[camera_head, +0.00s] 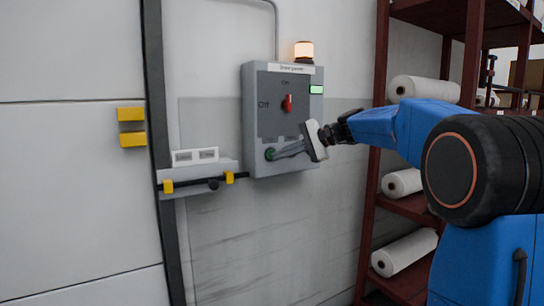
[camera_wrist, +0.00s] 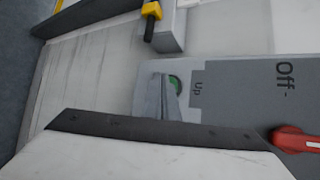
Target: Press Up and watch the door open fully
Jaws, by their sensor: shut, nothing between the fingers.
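The grey control box (camera_head: 249,125) is on the wall. Its red rotary switch (camera_head: 287,103) stands upright, toward the On mark; it also shows in the wrist view (camera_wrist: 296,139). The green button (camera_head: 269,154) is at the box's lower left. In the wrist view the green button (camera_wrist: 176,81) sits beside the label Up (camera_wrist: 197,88). My gripper (camera_head: 275,154) is shut and empty, its tips at the green button and partly covering it. I cannot tell whether the button is pressed in. The white door panels (camera_head: 70,150) fill the left; their bottom edge is out of view.
A lamp (camera_head: 304,51) glows on top of the box, and a green indicator (camera_head: 316,89) is lit. A small ledge (camera_head: 205,168) with a dark bar and yellow brackets juts out left of the box. A dark red rack (camera_head: 371,190) with white rolls stands right.

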